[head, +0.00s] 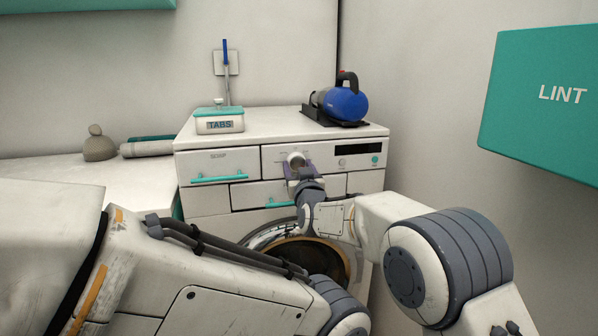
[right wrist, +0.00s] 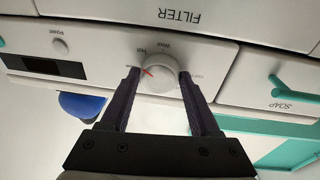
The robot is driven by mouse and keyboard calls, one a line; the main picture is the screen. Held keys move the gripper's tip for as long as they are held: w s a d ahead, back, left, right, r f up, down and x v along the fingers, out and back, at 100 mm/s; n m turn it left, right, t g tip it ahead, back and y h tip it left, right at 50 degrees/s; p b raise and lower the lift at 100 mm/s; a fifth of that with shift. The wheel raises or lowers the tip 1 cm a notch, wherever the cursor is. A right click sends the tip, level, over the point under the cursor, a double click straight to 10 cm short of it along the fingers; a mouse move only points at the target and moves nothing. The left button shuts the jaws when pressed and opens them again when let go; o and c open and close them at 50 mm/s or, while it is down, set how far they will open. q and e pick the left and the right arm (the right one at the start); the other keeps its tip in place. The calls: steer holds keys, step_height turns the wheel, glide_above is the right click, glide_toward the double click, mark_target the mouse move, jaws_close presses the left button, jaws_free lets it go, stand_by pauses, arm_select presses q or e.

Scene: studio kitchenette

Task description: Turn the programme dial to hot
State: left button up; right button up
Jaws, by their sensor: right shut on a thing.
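The programme dial (head: 295,159) is a pale round knob on the washing machine's front panel. In the right wrist view the dial (right wrist: 161,76) shows a red pointer mark at its upper left, on the side towards the word Hot and a little below it. The word Wool is printed above the dial; another label at its right is too small to read. My right gripper (head: 301,172) is shut on the dial, one dark finger on each side, as the right wrist view (right wrist: 161,88) shows. My left arm crosses the lower left of the head view; its gripper is out of view.
The washing machine (head: 228,218) has teal handles and a round door below the panel. A TABS box (head: 219,124) and a blue appliance (head: 344,104) stand on top. A teal LINT box (head: 545,92) juts out at the right. A counter (head: 60,177) lies at the left.

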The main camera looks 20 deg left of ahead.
steer(key=shift+m+h, duration=0.3)
steer(key=shift+m, duration=1)
steer(key=o, duration=1.4)
steer(key=shift+w, duration=0.1)
steer(key=shift+c, duration=0.2)
steer(key=b+v, duration=0.1)
steer(key=v, duration=0.9)
steer(key=shift+s, duration=0.2)
steer(key=shift+d+f, duration=0.1)
steer(key=shift+d, duration=0.05)
